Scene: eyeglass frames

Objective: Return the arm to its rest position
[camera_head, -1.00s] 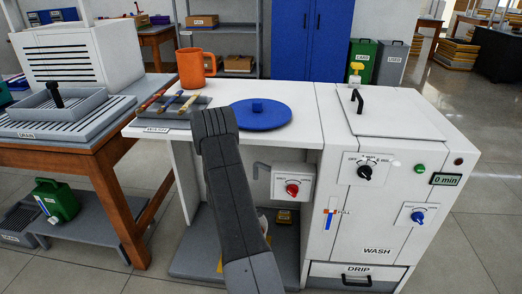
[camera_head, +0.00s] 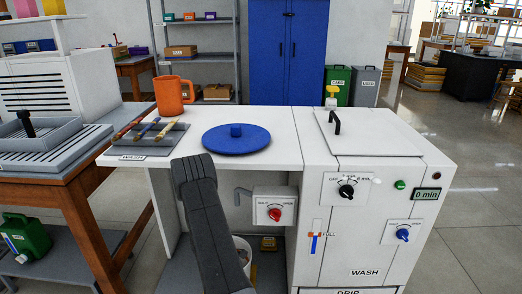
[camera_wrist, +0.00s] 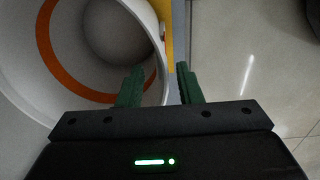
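Part of the white bucket (camera_head: 243,246) shows under the counter, behind my arm.
The white counter (camera_head: 275,165) holds a blue round lid (camera_head: 237,140), an orange mug (camera_head: 174,96) and a grey tray of brushes (camera_head: 140,142). The white wash machine (camera_head: 365,225) stands at the right. A wooden table (camera_head: 60,180) is at the left. Open floor (camera_head: 480,195) lies at the right.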

